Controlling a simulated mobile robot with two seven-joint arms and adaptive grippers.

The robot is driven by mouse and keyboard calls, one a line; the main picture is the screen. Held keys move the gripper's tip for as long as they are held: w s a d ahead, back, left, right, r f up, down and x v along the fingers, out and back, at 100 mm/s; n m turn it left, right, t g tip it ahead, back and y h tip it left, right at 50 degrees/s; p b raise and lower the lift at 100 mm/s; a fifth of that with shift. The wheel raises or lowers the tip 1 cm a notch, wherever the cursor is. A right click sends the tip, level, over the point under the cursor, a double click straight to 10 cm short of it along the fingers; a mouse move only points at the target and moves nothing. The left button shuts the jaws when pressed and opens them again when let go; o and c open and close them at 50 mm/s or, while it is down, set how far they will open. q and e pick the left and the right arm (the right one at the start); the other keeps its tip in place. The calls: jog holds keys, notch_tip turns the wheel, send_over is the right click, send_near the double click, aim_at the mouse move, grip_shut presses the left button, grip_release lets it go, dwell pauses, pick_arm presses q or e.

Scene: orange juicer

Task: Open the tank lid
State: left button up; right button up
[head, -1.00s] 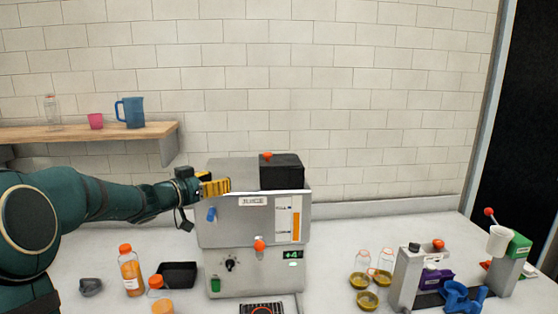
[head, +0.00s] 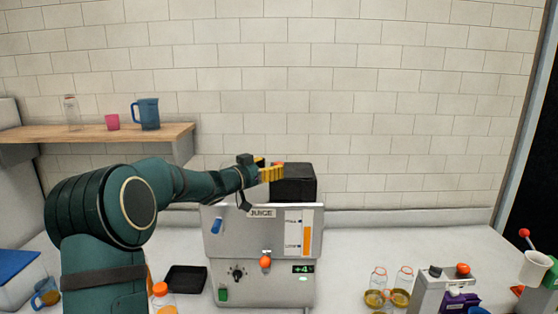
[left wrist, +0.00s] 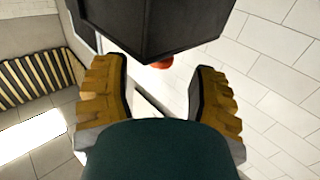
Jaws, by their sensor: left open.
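The juicer (head: 265,245) is a silver machine labelled JUICE on the counter. A black box-shaped part (head: 294,184), seemingly the tank lid, sits on its top at the right. A red knob (head: 277,164) shows on its top, partly hidden by my gripper. My left gripper (head: 270,173) has yellow fingers and is at the left upper edge of the black part. In the left wrist view, its open fingers (left wrist: 157,70) stand apart with the black part (left wrist: 150,25) just beyond them and the orange-red knob (left wrist: 162,65) between their tips. I cannot tell whether they touch it. My right gripper is out of view.
A black tray (head: 186,279) is left of the juicer. Jars (head: 402,284) and a grey device (head: 440,292) stand at the right.

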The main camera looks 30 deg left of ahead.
aim_at(279, 163)
pick_arm(q)
jog(key=shift+p+x, duration=0.45)
jog(key=shift+x, duration=1.5)
grip_shut()
